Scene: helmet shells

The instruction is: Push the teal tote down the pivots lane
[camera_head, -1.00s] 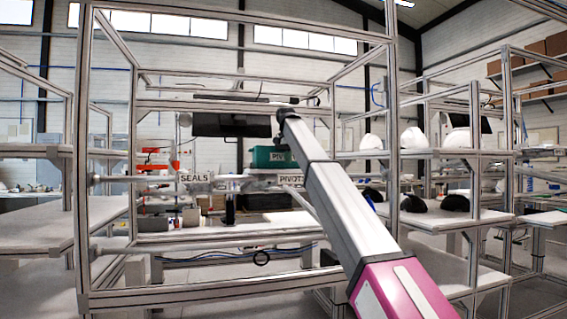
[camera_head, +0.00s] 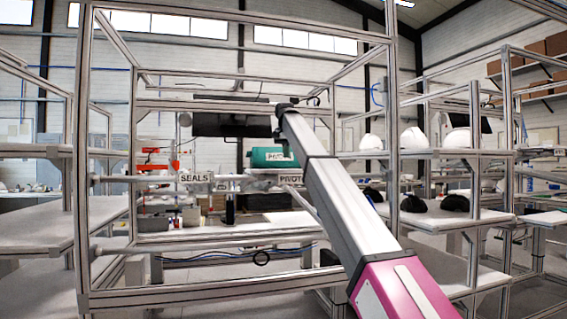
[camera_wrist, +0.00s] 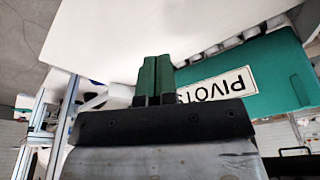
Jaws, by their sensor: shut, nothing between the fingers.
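The teal tote (camera_head: 262,155) rests in the pivots lane, behind my arm in the head view, and looks slightly tilted there. In the wrist view the tote (camera_wrist: 275,70) fills the right side, with its white PIVOTS label (camera_wrist: 215,87) upside down. My gripper (camera_wrist: 155,62) has green fingers closed together with nothing between them. They are beside the label's end of the tote; I cannot tell whether they touch it. The gripper is not clearly seen in the head view. A PIVOTS sign (camera_head: 292,179) on the rack is partly covered by my arm.
A SEALS sign (camera_head: 196,178) marks the lane to the left. Aluminium rack posts (camera_head: 393,120) and a dark screen (camera_head: 231,125) stand around the lanes. Rollers (camera_wrist: 228,44) run beside the tote, and a white surface (camera_wrist: 170,30) lies beyond the fingers.

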